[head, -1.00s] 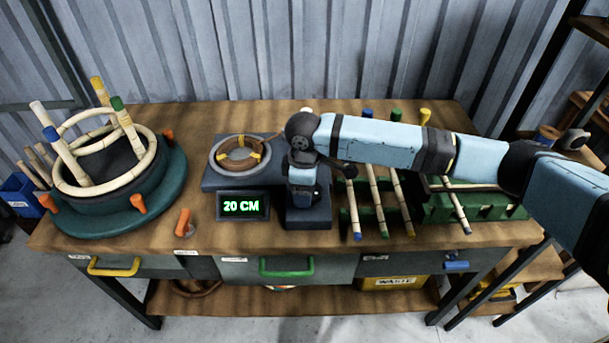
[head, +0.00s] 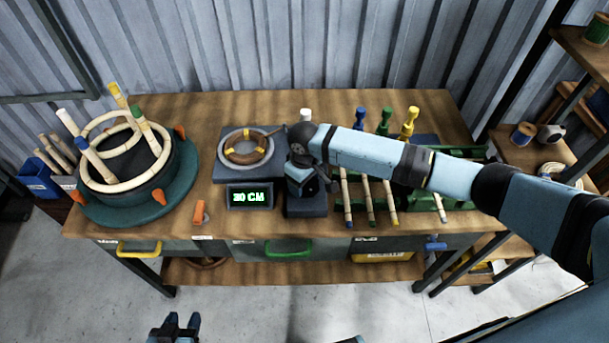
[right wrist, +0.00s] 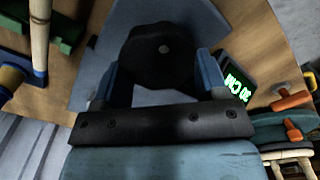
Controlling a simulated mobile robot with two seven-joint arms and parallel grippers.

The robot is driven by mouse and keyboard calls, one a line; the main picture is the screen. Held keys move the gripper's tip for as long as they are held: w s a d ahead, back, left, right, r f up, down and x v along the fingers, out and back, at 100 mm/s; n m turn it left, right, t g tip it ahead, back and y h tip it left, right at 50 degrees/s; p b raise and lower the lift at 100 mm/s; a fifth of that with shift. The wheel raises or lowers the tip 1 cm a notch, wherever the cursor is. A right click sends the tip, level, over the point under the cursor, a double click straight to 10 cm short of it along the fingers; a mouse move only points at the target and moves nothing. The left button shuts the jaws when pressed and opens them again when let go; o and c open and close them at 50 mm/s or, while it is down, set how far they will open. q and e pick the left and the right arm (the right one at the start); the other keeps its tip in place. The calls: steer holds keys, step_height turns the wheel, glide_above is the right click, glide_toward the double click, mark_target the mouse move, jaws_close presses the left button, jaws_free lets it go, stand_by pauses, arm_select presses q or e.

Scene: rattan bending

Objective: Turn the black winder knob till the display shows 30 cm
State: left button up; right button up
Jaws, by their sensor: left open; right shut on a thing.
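The black winder knob (right wrist: 160,55) fills the upper middle of the right wrist view. My right gripper (right wrist: 158,75) is shut on it, with one blue finger on each side. In the head view my right gripper (head: 305,182) is over the dark winder block, and the knob is mostly hidden by it. The display (head: 250,196) has green digits that appear to read 30 CM, slightly blurred; it also shows in the right wrist view (right wrist: 238,85). A coil of rattan (head: 243,146) lies on the grey plate behind the display. My left gripper (head: 183,320) is open and empty, low in front of the bench.
A teal round jig (head: 180,190) with rattan hoops and upright poles stands at the bench's left. An orange peg (head: 199,212) stands near the front edge. Several rattan rods lie on a green rack (head: 385,207) right of the winder, under my right arm.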

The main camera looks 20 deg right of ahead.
stand_by(0.4)
steer(key=o, duration=0.9)
steer(key=shift+r, duration=0.1)
step_height(320, 180, up, 14)
steer(key=shift+f, duration=0.15)
